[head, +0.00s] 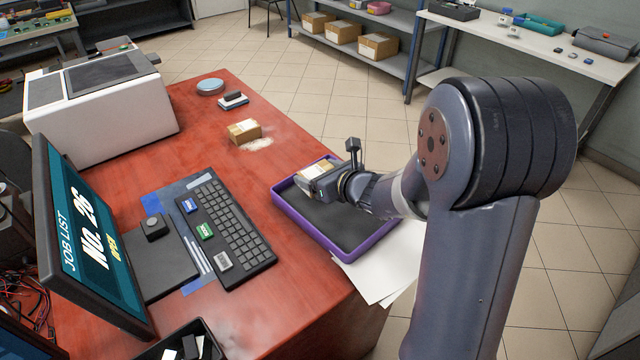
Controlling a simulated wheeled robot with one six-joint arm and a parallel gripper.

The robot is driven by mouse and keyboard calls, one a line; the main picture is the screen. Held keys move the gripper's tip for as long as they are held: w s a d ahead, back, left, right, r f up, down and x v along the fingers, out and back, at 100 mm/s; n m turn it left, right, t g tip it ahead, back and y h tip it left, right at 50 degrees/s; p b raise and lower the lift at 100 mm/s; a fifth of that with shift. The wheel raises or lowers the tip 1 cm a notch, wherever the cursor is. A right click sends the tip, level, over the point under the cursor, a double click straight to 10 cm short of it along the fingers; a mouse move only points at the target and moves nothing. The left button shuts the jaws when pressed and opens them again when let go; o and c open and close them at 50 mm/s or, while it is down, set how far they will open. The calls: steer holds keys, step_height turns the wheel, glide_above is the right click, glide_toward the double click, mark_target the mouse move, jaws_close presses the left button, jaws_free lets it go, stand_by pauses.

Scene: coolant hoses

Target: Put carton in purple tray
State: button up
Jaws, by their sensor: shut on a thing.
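A purple tray (366,248) with a dark inner floor lies on the red desk near its right edge. My gripper (316,181) is over the far left part of the tray, shut on a small brown carton (312,169) with a pale label. The gripper hides part of the carton and part of the tray. I cannot tell whether the carton touches the tray floor. A second, similar carton (244,131) stands on the desk further back, on a pale dusty patch, apart from my gripper.
A keyboard (229,228) with small coloured blocks lies left of the tray. White papers (378,272) stick out under the tray's near side. A monitor (90,235) stands at the left. A round blue tin (210,86) sits at the back of the desk.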

steer(key=shift+f, duration=1.05)
steer(key=shift+f+b, duration=0.15)
steer(key=shift+b, duration=0.15)
steer(key=o, duration=1.1)
steer(key=shift+s+d+r, duration=0.2)
steer(key=shift+r, duration=0.1)
steer(key=p+v, duration=0.1)
steer(key=v, duration=1)
steer(key=shift+s+p, duration=0.2)
steer(key=shift+p, duration=0.15)
